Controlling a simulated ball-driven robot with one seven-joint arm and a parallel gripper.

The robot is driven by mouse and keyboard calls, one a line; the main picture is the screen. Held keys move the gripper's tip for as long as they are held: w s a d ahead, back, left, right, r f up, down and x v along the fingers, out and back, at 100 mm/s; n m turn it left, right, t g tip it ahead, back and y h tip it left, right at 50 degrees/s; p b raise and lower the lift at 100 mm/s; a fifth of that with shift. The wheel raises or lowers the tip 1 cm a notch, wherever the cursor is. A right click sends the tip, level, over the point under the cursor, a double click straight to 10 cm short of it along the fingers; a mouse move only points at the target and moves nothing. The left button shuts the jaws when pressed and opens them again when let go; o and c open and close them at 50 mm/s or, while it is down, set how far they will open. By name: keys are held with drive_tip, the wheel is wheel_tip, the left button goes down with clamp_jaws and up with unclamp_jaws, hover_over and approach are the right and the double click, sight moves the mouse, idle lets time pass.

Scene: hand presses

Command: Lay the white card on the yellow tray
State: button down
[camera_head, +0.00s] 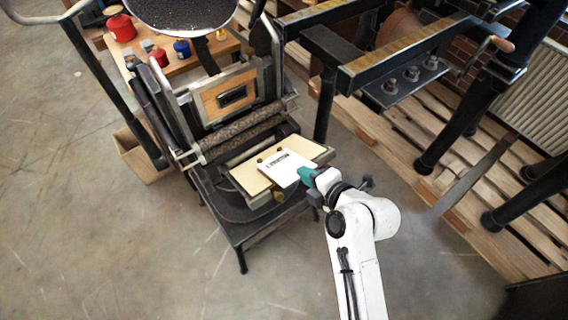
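The white card (284,167) with a dark printed line is over the middle of the pale yellow tray (247,179) on the small hand press. Tray surface shows to the left and right of the card. The card's near edge reaches past the tray's front edge. My gripper (306,175), with teal fingertips, is at the card's near right edge and appears shut on it. The gap between the fingers is hidden. I cannot tell whether the card touches the tray or is slightly above it.
A larger press on pallets (390,160) fills the right side. Ink cans (121,28) sit on a bench at the back left.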

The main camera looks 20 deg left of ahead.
drive_tip(key=s+d+r+p, duration=0.3)
drive_tip(key=d+r+p, duration=0.1)
drive_tip(key=r, duration=0.1)
drive_tip(key=shift+r, duration=0.4)
idle(0.7)
drive_tip(key=shift+s, duration=0.1)
